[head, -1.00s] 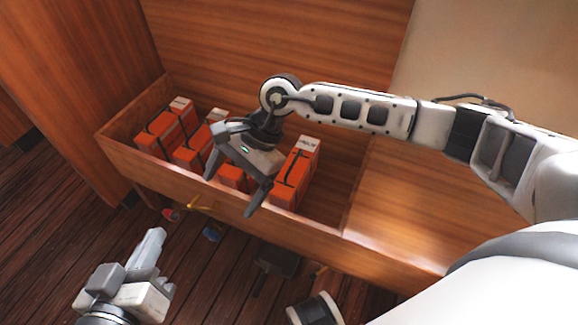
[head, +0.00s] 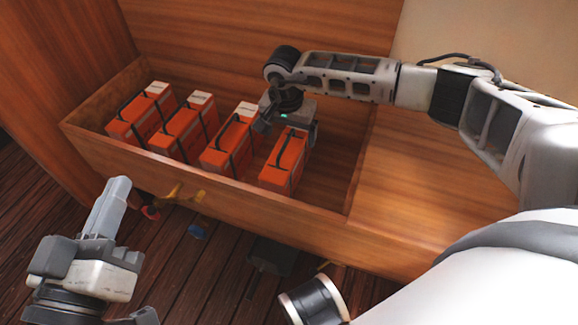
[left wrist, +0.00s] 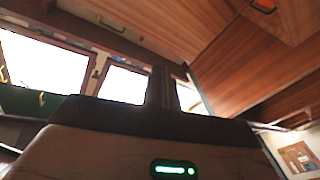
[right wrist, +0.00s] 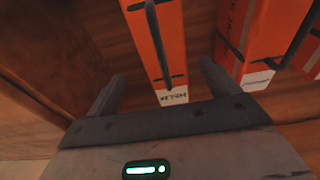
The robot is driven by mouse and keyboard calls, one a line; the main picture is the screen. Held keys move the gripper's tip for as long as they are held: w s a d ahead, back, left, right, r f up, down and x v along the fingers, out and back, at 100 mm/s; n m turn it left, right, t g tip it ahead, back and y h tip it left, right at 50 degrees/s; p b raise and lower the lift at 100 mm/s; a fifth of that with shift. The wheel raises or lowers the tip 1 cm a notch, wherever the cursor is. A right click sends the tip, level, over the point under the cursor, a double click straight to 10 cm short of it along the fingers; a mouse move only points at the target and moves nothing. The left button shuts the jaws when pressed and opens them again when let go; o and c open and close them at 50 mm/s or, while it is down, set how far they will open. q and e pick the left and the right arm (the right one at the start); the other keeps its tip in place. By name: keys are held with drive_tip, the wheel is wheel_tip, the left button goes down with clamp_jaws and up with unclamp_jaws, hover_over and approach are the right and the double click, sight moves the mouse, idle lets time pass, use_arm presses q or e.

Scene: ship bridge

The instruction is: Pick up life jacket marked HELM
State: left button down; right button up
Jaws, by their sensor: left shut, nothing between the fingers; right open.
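Several orange life jackets with dark straps and white end labels stand in a row in an open wooden bin. The rightmost life jacket (head: 284,163) is under my right gripper (head: 287,127), which hides its label in the head view. In the right wrist view this life jacket (right wrist: 157,40) lies between the open, empty fingers of the right gripper (right wrist: 162,75). Its label lettering is upside down and looks like HELM, though small. I cannot tell if the fingers touch it. My left gripper (head: 117,187) is shut and empty, outside the bin at the left.
The bin's front wall (head: 225,193) runs between my body and the jackets. Another life jacket (head: 229,145) stands close left of the rightmost one. Bare bin floor (head: 335,165) shows to the right. Small items, including a blue one (head: 198,232), lie on the dark plank floor.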

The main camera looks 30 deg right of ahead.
sight(288, 138)
drive_tip(key=f+b, duration=0.2)
drive_tip(key=f, duration=0.1)
drive_tip(key=w+f+b, duration=0.1)
drive_tip(key=f, duration=0.1)
drive_tip(key=shift+d+f, duration=0.1)
drive_tip(key=shift+f, duration=0.1)
use_arm(q)
drive_tip(key=r+m+t+h, duration=0.1)
drive_tip(key=r, duration=0.1)
drive_tip(key=r+m+t+h, duration=0.1)
drive_tip(key=r+m, duration=0.1)
drive_tip(key=r+m+t, duration=0.1)
drive_tip(key=m, duration=0.1)
drive_tip(key=shift+w+a+r+h, duration=0.3)
drive_tip(key=shift+w+r+h, duration=0.05)
drive_tip(key=shift+r+h, duration=0.05)
use_arm(e)
drive_tip(key=shift+w+r, duration=0.1)
clamp_jaws()
